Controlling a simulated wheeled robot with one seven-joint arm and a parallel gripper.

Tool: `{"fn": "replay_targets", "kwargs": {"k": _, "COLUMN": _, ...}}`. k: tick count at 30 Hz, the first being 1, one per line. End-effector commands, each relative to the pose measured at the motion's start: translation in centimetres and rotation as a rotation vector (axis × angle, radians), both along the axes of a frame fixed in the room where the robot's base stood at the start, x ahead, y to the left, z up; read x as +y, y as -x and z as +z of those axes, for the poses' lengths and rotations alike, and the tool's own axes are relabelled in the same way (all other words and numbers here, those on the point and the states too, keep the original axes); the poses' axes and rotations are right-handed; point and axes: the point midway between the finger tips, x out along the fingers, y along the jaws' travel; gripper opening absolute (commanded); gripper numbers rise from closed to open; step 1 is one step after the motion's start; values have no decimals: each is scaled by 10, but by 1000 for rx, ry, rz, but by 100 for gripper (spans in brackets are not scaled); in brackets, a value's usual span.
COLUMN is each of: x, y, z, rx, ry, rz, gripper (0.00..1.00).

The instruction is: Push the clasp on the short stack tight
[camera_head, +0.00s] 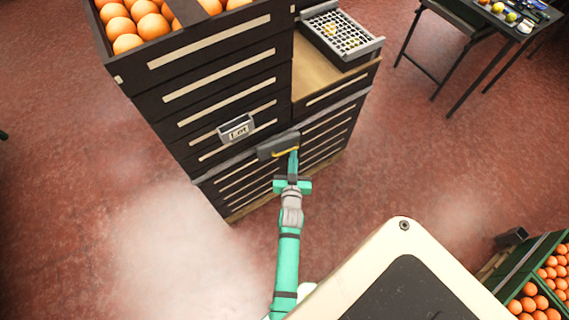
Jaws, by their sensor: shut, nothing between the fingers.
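The short stack of dark slatted crates (335,95) stands on the right, beside a taller stack (215,90) of the same dark crates. A dark grey clasp (272,148) with a yellow edge sits on the front near the junction of the two stacks, at the level of a grey strap. My gripper (293,163) is shut and empty. Its tip is at the clasp's right lower side; I cannot tell whether it touches. How tight the clasp is cannot be seen.
A grid tray (341,40) rests on the short stack. Oranges fill the tall stack's top crate. A table (510,22) stands upper right; a green crate of oranges (518,272) is lower right. Floor at left is clear.

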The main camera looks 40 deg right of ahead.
Motion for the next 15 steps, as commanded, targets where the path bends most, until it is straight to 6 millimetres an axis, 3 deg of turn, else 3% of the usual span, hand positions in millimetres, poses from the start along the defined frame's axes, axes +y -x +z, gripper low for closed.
{"fn": "replay_targets", "kwargs": {"k": 15, "x": -19, "y": -11, "z": 0, "rx": 1, "ry": 0, "rz": -4, "gripper": 0}}
